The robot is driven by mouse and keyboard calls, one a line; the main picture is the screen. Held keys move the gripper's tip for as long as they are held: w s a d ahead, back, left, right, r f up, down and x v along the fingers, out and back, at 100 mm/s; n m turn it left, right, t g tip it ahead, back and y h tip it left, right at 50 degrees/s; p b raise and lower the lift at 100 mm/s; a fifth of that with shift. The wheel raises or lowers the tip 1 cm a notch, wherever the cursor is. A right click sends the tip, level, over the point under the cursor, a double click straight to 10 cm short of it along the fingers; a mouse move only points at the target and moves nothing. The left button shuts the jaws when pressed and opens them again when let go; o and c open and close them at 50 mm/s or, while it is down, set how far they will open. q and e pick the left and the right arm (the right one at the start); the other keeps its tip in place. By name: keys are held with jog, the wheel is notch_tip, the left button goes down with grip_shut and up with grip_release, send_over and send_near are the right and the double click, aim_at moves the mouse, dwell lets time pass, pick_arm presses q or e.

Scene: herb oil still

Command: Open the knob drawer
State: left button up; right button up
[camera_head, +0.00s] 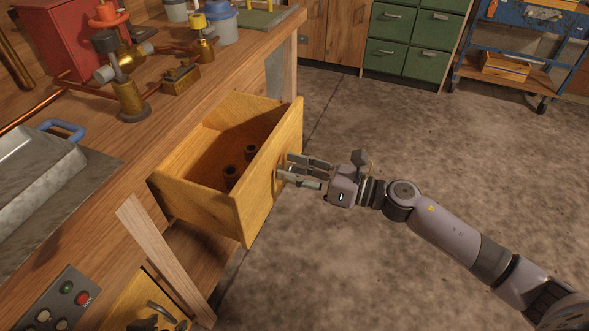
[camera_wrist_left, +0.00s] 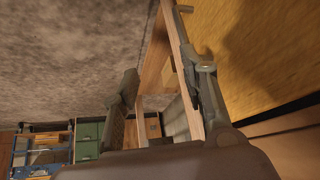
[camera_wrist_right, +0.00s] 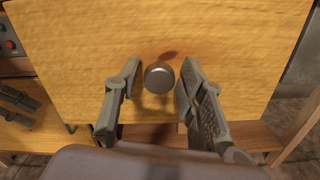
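The wooden knob drawer (camera_head: 218,203) stands pulled well out from under the bench in the head view, with two brown ring-like pieces (camera_head: 232,176) inside. Its round metal knob (camera_wrist_right: 158,77) shows in the right wrist view on the drawer front (camera_wrist_right: 230,40). My right gripper (camera_head: 292,172) is at the drawer front, and its fingers stand either side of the knob with gaps showing. My left gripper (camera_wrist_left: 165,95) has its fingers apart in the left wrist view, one close to a lower yellow wooden front (camera_wrist_left: 255,60) and a grey bar (camera_wrist_left: 187,20).
The bench top (camera_head: 170,100) carries brass fittings, a red box (camera_head: 62,40) and a metal tray (camera_head: 35,185). A control box (camera_head: 62,305) with buttons is at lower left. A bench leg (camera_head: 165,260) stands beside the drawer. The floor (camera_head: 400,130) to the right is clear.

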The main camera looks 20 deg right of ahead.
jog(key=shift+o, duration=0.7)
jog(key=shift+s+d+f, duration=0.1)
jog(key=shift+s+d, duration=0.1)
jog(key=shift+d, duration=0.1)
jog(key=v, duration=1.1)
jog(key=shift+d, duration=0.1)
